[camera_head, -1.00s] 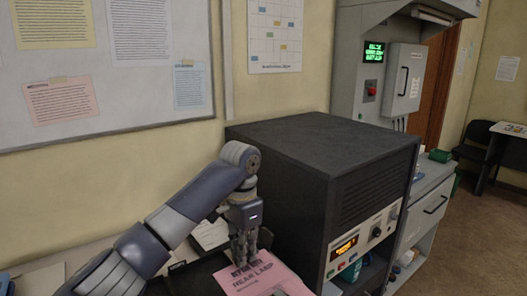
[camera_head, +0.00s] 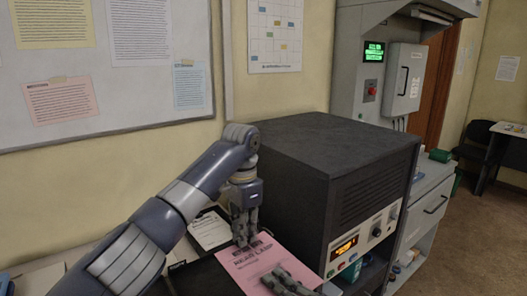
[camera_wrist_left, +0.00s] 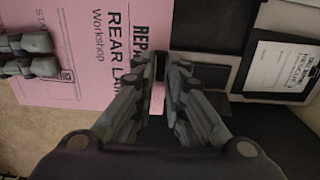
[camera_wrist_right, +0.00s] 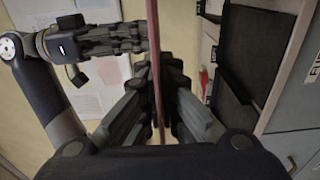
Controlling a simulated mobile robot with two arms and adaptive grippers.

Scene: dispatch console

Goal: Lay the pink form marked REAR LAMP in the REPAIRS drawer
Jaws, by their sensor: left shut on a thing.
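The pink form (camera_head: 240,268) with the words REAR LAMP is low in the head view, tilted, in front of the desk. My left gripper (camera_head: 245,240) is shut on its upper edge. In the left wrist view the form (camera_wrist_left: 85,90) stretches left from between the fingers. My right gripper (camera_head: 290,284) is at the form's lower right edge. In the right wrist view the form shows edge-on as a thin pink strip (camera_wrist_right: 155,45) between the right fingers; whether they pinch it is unclear. I cannot make out a drawer labelled REPAIRS.
A large dark console box (camera_head: 320,160) stands right of the form. A clipboard with a white sheet (camera_head: 210,230) lies behind the left gripper. A grey cabinet with a handled drawer (camera_head: 435,205) is at the right, beside open floor.

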